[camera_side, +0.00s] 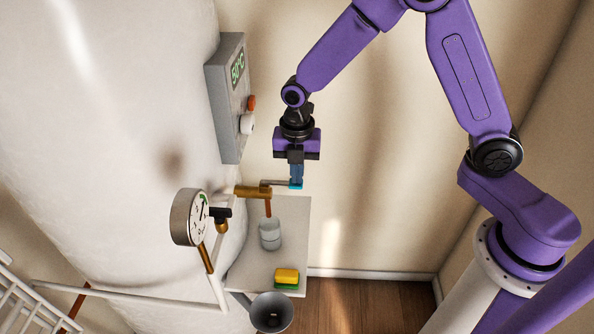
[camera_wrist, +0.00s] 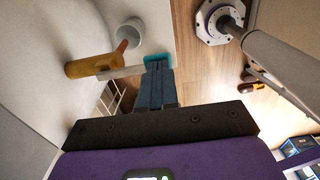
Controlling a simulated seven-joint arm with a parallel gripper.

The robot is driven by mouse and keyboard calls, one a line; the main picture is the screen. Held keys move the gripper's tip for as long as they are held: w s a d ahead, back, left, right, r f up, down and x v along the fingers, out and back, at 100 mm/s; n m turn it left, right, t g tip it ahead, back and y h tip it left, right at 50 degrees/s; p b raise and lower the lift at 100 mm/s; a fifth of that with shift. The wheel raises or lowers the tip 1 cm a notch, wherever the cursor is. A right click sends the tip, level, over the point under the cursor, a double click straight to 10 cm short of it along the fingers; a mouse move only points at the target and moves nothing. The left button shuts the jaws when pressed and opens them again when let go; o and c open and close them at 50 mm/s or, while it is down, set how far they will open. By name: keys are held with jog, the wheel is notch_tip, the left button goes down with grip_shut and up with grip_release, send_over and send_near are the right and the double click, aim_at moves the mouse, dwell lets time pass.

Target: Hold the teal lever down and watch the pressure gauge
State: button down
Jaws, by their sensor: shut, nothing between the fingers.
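The teal lever (camera_side: 296,186) is a small teal tip on a thin metal arm at the brass tap (camera_side: 250,191). It also shows in the wrist view (camera_wrist: 157,58) at the ends of my fingers. My gripper (camera_side: 296,177) points down with its fingers shut and empty, the fingertips right at the top of the teal tip. I cannot tell whether they touch or press it. The pressure gauge (camera_side: 198,217) is a round white dial with a green mark, left of the tap. Its needle is too small to read surely.
A pale cup (camera_side: 270,236) stands below the tap's copper spout (camera_side: 268,208) on a white shelf (camera_side: 298,225). A yellow and green sponge (camera_side: 286,278) lies near its front edge. A grey control box (camera_side: 228,110) is on the large white tank (camera_side: 100,120). A dark funnel (camera_side: 271,312) sits lower down.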

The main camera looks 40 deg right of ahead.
jog(key=f, duration=0.2)
jog(key=shift+s+d+f, duration=0.3)
jog(key=shift+r, duration=0.15)
jog(key=shift+w, duration=0.1)
dwell(7.2)
